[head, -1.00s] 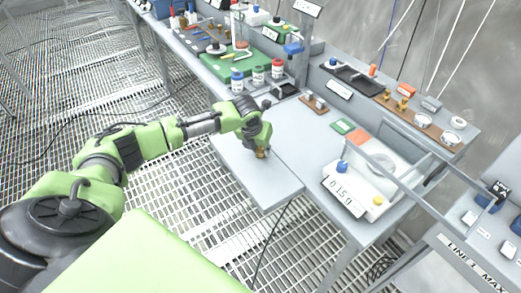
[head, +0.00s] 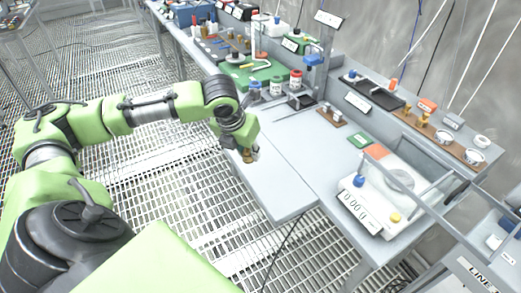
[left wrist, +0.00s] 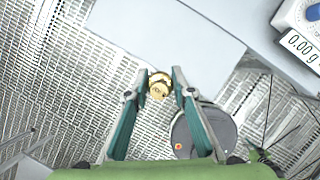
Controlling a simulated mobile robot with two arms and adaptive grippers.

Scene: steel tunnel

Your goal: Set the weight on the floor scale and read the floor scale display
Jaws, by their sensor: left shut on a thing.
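My left gripper (head: 250,152) is shut on a small brass weight (head: 247,157), beside the front edge of the grey bench. In the left wrist view the weight (left wrist: 159,86) sits between the two fingertips, with the bench corner and floor grating behind it. A white balance (head: 375,200) stands on the bench to the right of the gripper, apart from it; its display (head: 355,209) reads 0.00 g. The display also shows in the left wrist view (left wrist: 302,48). I cannot make out a separate floor scale. My right gripper is not in view.
The bench top (head: 285,170) between gripper and balance is mostly clear. A rail (head: 450,222) crosses the balance's right side. Bottles (head: 296,80), a green mat (head: 250,77) and a brown weight rack (head: 435,128) stand farther back. Open grating floor (head: 185,190) lies in front.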

